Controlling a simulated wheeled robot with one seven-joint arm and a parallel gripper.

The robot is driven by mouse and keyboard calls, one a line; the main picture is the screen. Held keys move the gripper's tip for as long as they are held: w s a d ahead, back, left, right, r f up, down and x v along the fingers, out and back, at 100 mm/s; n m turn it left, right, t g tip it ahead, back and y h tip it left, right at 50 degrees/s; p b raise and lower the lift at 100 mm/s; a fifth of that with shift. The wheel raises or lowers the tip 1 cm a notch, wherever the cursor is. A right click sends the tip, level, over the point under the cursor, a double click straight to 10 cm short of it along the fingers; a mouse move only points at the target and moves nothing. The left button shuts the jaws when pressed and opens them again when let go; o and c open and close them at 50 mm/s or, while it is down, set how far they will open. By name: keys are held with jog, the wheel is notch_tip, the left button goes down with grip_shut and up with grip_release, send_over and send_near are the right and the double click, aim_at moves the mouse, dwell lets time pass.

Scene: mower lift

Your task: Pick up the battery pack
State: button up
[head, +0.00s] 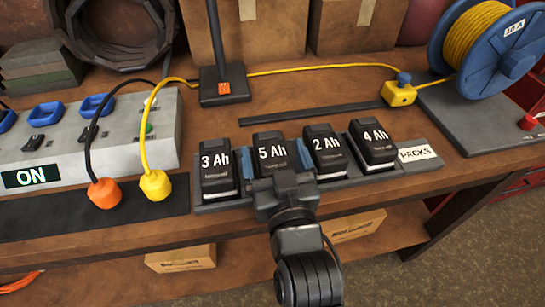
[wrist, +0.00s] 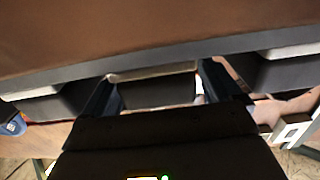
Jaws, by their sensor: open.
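Several black battery packs stand in a row on a grey tray (head: 415,170) labelled PACKS: 3 Ah (head: 216,168), 5 Ah (head: 270,140), 2 Ah (head: 325,150) and 4 Ah (head: 372,143). My gripper (head: 276,160) is open at the front of the 5 Ah pack. Its blue fingers show on either side of that pack, in the gaps beside the 3 Ah and 2 Ah packs. My gripper hides the 5 Ah pack's lower front. In the wrist view a dark pack (wrist: 157,92) lies between the two spread fingers (wrist: 158,88); contact cannot be told.
A grey power box (head: 100,140) reading ON stands at left, with an orange plug (head: 104,193) and a yellow plug (head: 155,185) before it. A black post base (head: 222,88) stands behind the packs. A blue cable reel (head: 490,45) is at back right, its yellow cable crossing behind.

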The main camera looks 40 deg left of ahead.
jog(key=shift+a, duration=0.1)
jog(key=c, duration=1.4)
